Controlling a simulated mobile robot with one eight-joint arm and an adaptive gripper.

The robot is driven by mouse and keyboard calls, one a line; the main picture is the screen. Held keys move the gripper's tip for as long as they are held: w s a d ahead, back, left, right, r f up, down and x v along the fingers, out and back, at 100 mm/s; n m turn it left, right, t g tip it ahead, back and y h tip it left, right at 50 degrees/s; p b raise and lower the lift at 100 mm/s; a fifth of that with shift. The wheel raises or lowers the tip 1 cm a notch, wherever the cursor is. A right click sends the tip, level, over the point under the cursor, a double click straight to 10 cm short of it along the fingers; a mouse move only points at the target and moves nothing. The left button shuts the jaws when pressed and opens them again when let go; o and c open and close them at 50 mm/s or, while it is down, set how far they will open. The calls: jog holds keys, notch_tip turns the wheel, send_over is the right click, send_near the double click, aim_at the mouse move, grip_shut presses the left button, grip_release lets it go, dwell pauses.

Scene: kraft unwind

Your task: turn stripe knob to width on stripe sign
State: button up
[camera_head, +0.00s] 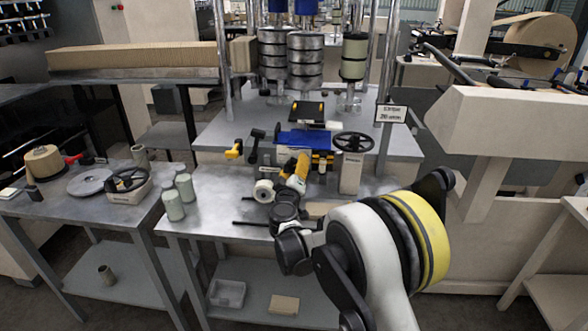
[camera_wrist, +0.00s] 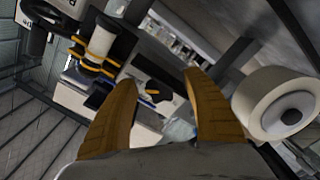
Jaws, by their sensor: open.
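The stripe sign (camera_head: 391,114) is a small white plate with a black frame on a post right of the machine; its text is small and seems to read "Stripe" with a width in mm, the number uncertain. In the wrist view, a small black knob-like part with a yellow-orange mark (camera_wrist: 155,94) shows beyond the gap between my fingers; I cannot tell for sure that it is the stripe knob. My gripper (camera_wrist: 161,80) has two orange-yellow fingers, spread apart with nothing between them. In the head view its end is over the front table, partly hidden by my own wrist.
A black handwheel (camera_head: 353,140) stands on a cream box near the sign. A white roll (camera_wrist: 282,106) is close right of my fingers. A yellow-banded roller (camera_wrist: 101,44) is at upper left.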

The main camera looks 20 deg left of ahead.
jog(key=shift+c, duration=0.2)
jog(key=c, duration=1.2)
jog(key=shift+n, duration=0.4)
jog(key=n, duration=0.5)
jog(key=shift+r+b, duration=0.15)
jog(key=shift+b, duration=0.25)
jog(key=n, duration=0.5)
jog(key=shift+r+n, duration=0.15)
jog(key=shift+n, duration=0.25)
